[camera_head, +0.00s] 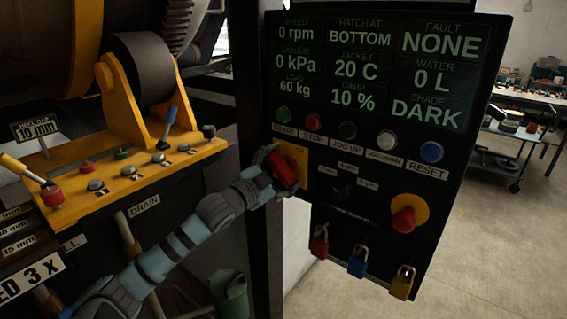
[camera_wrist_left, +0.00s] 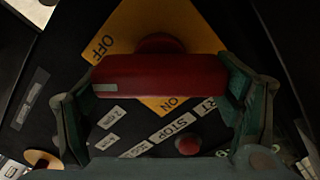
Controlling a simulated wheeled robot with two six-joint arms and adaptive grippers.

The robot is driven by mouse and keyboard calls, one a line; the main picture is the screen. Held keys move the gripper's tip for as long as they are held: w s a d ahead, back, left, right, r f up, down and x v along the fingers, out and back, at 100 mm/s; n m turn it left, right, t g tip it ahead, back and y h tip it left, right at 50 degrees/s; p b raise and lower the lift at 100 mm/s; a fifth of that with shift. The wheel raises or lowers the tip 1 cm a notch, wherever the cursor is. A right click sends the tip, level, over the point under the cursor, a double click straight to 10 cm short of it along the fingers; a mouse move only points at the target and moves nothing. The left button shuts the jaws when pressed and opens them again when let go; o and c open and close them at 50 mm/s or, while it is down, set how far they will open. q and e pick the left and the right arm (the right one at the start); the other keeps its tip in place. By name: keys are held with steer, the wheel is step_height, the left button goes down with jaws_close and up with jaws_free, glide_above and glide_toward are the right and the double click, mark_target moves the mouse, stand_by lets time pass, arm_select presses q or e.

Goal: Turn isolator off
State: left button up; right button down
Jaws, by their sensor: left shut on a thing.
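The isolator's red handle (camera_head: 284,169) sits on a yellow plate (camera_head: 301,155) at the left side of the black control panel. My left gripper (camera_head: 278,172) is shut on this handle, coming from the lower left. In the left wrist view, the red handle (camera_wrist_left: 160,76) lies across the picture between the two green fingers of the left gripper (camera_wrist_left: 160,95), one at each end. A pale mark shows at its left end. The plate (camera_wrist_left: 135,25) reads OFF at upper left and ON at lower right; the handle lies slanted relative to the plate's edges. My right gripper is out of view.
The panel (camera_head: 470,165) has several buttons, a red emergency knob (camera_head: 404,219) and hanging padlocks (camera_head: 358,262) below. The display reads 0 rpm and DARK. A yellow control box (camera_head: 120,185) with levers stands at left. Open floor lies at right.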

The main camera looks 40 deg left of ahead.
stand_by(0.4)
arm_select(q)
steer(key=o, duration=1.1)
